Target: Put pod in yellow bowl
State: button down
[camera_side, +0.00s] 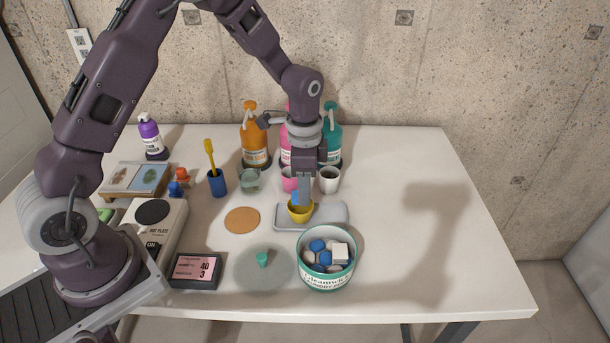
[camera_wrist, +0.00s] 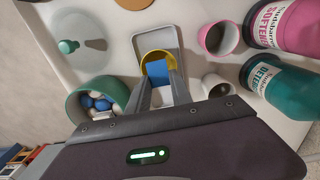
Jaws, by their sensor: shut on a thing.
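My gripper (camera_side: 304,190) is shut on a blue pod (camera_side: 296,197), directly over the yellow bowl (camera_side: 300,213). In the wrist view the blue pod (camera_wrist: 157,71) shows between my fingertips (camera_wrist: 158,78), inside the outline of the bowl's yellow rim (camera_wrist: 146,57). The yellow bowl stands on a grey tray (camera_side: 331,216). The pod's lower part seems to be at or just below the rim; I cannot tell whether it touches the bowl. Other blue and white pods (camera_side: 320,256) lie in a teal-and-white tub (camera_side: 327,284) in front of the tray.
A pink cup (camera_side: 289,179) and a white cup (camera_side: 329,180) stand just behind the tray. Orange (camera_side: 254,140) and teal (camera_side: 333,140) bottles stand behind them. A glass lid (camera_side: 264,268) lies left of the tub. The table's right side is clear.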

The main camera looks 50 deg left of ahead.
jog(key=shift+f, duration=0.4)
jog(key=c, duration=1.1)
grip_release()
jog(key=shift+o, duration=0.2)
jog(key=shift+r, duration=0.15)
notch_tip(320, 180, up, 7)
jog(key=shift+f, duration=0.1)
